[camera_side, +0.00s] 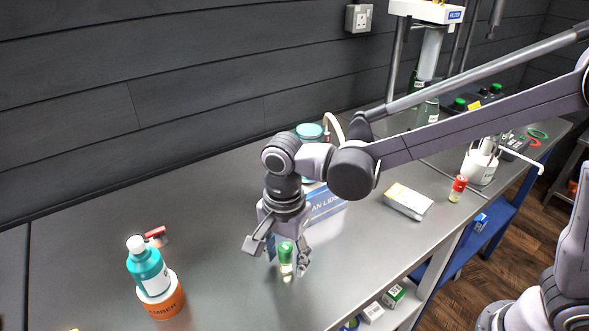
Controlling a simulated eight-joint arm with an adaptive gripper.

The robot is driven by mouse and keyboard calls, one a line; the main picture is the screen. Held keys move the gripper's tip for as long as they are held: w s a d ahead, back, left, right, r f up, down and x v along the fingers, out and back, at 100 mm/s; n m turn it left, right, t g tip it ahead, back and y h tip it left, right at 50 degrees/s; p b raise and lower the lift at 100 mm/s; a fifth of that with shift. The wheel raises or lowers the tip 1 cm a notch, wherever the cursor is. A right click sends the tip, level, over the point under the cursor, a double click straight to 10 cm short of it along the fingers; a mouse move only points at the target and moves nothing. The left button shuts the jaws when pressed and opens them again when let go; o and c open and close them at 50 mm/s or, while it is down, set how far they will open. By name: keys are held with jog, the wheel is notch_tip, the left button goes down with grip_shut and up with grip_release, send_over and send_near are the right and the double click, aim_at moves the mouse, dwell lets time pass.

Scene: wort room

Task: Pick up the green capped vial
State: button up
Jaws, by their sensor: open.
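The green capped vial (286,262) stands upright on the grey bench, its green cap on top and its lower body pale. My gripper (280,257) points down over it and is open. One finger is to the left of the vial and the other is close to its right side. The fingers are at about the height of the cap. I cannot tell whether either finger touches the vial.
A teal bottle with a white cap (148,267) stands at an orange-labelled container (163,300) on the left. A blue and white box (325,204) is behind my gripper. A white box (408,201) and a red capped vial (458,188) are to the right.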

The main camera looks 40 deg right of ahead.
grip_shut()
dwell(0.4)
